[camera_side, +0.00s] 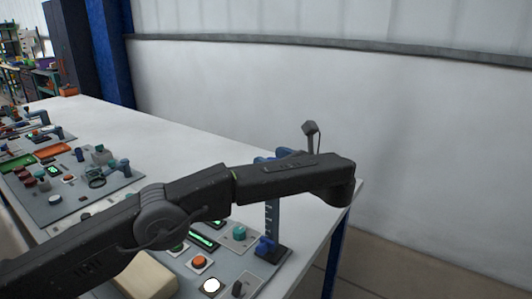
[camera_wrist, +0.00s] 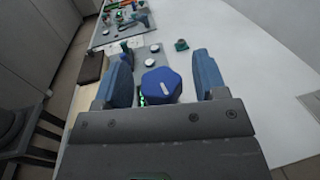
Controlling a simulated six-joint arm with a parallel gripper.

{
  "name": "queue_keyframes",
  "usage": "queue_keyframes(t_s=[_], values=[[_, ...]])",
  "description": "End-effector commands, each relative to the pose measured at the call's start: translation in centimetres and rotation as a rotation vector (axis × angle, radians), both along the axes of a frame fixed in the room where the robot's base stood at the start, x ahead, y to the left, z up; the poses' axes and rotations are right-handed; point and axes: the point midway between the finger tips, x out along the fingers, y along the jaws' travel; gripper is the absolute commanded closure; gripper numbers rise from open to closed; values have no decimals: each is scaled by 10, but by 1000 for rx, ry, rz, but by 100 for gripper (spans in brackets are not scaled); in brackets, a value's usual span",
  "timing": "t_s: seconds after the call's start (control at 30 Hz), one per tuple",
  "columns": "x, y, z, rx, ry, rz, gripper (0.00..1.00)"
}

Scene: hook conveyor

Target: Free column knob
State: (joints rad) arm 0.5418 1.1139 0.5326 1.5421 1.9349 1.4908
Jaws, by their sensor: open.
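In the wrist view a blue hexagonal knob (camera_wrist: 161,84) with a small white mark lies between the two blue fingers of my gripper (camera_wrist: 163,62). The fingers are open, with a gap on each side of the knob. In the side view the grey column (camera_side: 272,216) with dark scale marks stands upright at the panel's right end, with a blue clamp-like part (camera_side: 265,246) at its foot. My arm crosses in front of the column's top. Blue parts (camera_side: 283,153) show just above my arm; I cannot tell whether they are knob or fingers.
The grey panel carries a teal knob (camera_side: 239,233), an orange button (camera_side: 199,262), a white button (camera_side: 211,285) and a green-lit display (camera_side: 203,240). A second panel (camera_side: 72,196) with several parts lies to the left. The white table (camera_side: 165,155) is clear behind; a white wall (camera_side: 430,130) rises beyond.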

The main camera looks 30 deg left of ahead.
Motion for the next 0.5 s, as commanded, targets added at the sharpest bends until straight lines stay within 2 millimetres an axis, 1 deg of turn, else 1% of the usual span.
queue_keyframes(t_s=[0.17, 0.33, 0.5], values=[[0, 0, 16, -1, -5, 0, 35], [0, 1, 44, -2, -5, 1, 35], [-5, 17, 52, 0, -1, 3, 35]])
